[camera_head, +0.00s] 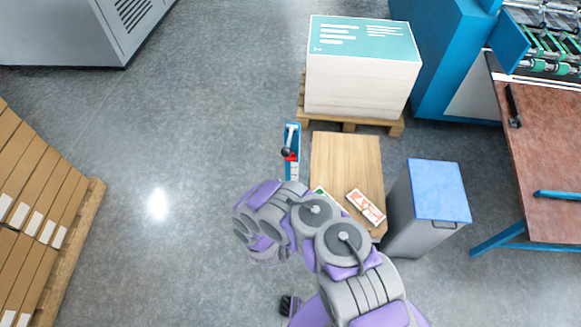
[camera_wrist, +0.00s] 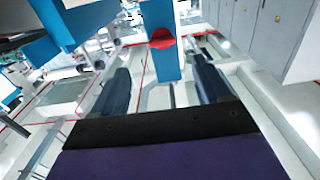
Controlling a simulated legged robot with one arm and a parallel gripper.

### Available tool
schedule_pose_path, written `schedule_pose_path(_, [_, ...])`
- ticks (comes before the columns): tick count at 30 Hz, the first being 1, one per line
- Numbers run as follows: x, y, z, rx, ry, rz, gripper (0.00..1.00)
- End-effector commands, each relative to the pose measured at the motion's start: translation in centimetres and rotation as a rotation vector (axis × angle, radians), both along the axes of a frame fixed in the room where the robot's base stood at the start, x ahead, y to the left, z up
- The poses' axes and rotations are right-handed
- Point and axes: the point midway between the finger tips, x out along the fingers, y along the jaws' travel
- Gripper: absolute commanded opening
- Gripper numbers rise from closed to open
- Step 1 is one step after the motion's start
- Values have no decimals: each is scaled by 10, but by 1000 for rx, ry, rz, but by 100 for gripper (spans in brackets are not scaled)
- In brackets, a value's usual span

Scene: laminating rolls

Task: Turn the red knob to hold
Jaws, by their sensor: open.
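The red knob (camera_wrist: 162,38) sits on the front of a blue post (camera_wrist: 160,65) in the wrist view, ahead of my gripper. My gripper (camera_wrist: 158,65) is open, with one dark finger on each side of the post in the picture. The knob appears beyond the fingertips, and nothing is between the jaws that I can see held. In the head view a small red part (camera_head: 291,158) shows on the blue post (camera_head: 292,132), beside a lever with a black ball. The knob's markings are too small to read. My gripper's fingers cannot be made out in the head view.
A wooden-topped stand (camera_head: 345,160) with a red-and-white card (camera_head: 366,208) is right of the post. A blue-lidded grey bin (camera_head: 437,190) stands further right. A paper stack (camera_head: 362,75) on a pallet is behind. Open floor (camera_head: 170,130) lies left.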

Motion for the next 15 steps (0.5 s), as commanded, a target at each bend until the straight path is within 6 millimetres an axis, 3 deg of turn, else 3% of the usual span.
schedule_pose_path(6, [45,-3,-1,2,-5,-3,77])
schedule_pose_path(15, [90,-6,1,6,-6,-1,77])
